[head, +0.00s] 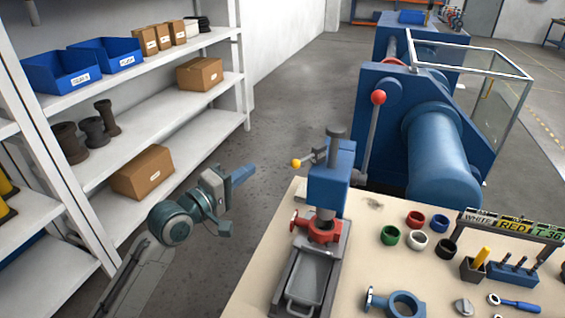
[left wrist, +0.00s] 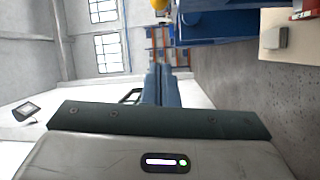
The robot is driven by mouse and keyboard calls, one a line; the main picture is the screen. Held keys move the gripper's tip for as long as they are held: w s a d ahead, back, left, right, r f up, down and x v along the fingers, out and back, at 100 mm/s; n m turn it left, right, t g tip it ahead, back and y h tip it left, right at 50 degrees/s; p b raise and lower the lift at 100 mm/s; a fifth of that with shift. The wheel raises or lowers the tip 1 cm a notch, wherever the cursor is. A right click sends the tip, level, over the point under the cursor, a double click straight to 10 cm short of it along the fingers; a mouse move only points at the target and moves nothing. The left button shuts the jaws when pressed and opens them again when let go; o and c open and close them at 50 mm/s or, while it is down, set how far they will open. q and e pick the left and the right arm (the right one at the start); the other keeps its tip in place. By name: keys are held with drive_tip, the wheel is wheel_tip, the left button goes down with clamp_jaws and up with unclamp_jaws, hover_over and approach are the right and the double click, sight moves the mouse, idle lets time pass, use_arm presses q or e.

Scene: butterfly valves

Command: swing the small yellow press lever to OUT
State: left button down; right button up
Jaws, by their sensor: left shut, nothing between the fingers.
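The small press lever (head: 313,158) is a short dark arm with a yellow ball (head: 296,162) at its end. It sticks out to the left from the top of the blue press head (head: 328,185). My left gripper (head: 252,171) is shut and empty, left of the yellow ball and apart from it, with its fingers pointing right. In the left wrist view the shut fingers (left wrist: 165,82) show in the middle. A yellow round thing (left wrist: 160,4), which looks like the ball, is cut off at the top edge. My right gripper is not in view.
The press stands on a beige bench (head: 375,245) with a red valve body (head: 322,229) under it. Coloured rings and tools lie to the right. A red-knobbed lever (head: 378,98) stands on the blue machine behind. White shelves (head: 160,125) line the left; open floor lies between.

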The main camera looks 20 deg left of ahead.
use_arm(q)
drive_tip(key=w+d+p, duration=0.4)
drive_tip(key=w+d, duration=0.2)
drive_tip(key=d, duration=0.1)
drive_tip(key=shift+w+r, duration=0.15)
idle(0.4)
